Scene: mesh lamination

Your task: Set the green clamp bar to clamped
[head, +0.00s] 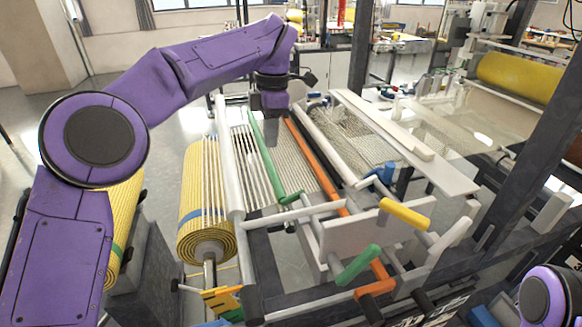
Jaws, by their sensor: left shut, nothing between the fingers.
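The green clamp bar (276,177) is a long thin bar running from the back toward the front, between a white roller and the orange bar (318,168). Its near end meets a short green piece (291,198) on the frame. My left gripper (270,136) points down over the far half of the green bar, its fingers shut and empty. It overlaps the bar's line in the picture; I cannot tell whether it touches. A green-gripped handle (358,265) sits at the front of the machine. Only a joint of my right arm shows at bottom right; its gripper is out of view.
A yellow yarn roll (206,205) stands left of the frame, its strands rising to the white roller (228,160). A yellow handle (404,213), a blue knob (380,174) and a pale board (405,140) are on the right. A dark post rises behind.

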